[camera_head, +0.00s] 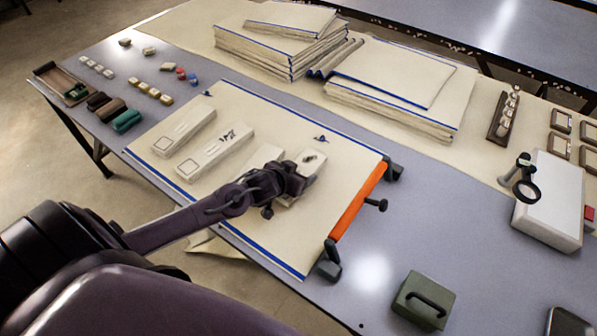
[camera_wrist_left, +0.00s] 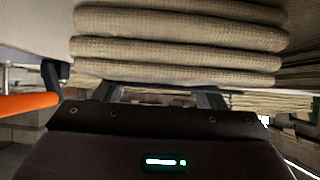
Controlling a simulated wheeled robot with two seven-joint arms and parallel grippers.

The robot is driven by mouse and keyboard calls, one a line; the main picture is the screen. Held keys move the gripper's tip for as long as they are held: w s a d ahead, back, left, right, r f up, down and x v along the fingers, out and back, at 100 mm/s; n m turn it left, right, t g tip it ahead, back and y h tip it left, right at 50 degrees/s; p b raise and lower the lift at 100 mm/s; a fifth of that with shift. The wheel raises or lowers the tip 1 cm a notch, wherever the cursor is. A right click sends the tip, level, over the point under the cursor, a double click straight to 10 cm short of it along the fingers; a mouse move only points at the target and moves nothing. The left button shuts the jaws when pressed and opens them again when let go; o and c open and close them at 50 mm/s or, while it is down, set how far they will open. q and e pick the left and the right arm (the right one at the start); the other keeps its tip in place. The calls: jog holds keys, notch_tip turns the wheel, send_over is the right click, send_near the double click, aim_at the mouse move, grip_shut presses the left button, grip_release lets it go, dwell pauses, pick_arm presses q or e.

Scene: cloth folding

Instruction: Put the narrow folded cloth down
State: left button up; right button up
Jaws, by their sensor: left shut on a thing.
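My left gripper (camera_head: 294,180) is over the right part of a cream, blue-edged sheet (camera_head: 262,108) on the table. It is shut on a narrow folded cloth (camera_head: 311,160), a beige bundle partly hidden behind the gripper. In the left wrist view the folded cloth (camera_wrist_left: 180,40) shows as several thick stacked layers just beyond the gripper's fingers (camera_wrist_left: 160,93). I cannot tell whether the cloth touches the sheet. My right gripper is not in view.
Two beige narrow strips (camera_head: 185,131) (camera_head: 214,153) lie left of the gripper. An orange bar (camera_head: 359,200) with dark clamps runs along the sheet's right edge. Stacks of blue-edged cloth (camera_head: 285,48) (camera_head: 400,88) stand behind. A green weight (camera_head: 423,299) sits front right.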

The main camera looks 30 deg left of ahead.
pick_arm(q)
jog(key=o, duration=1)
jog(key=shift+o, duration=0.2)
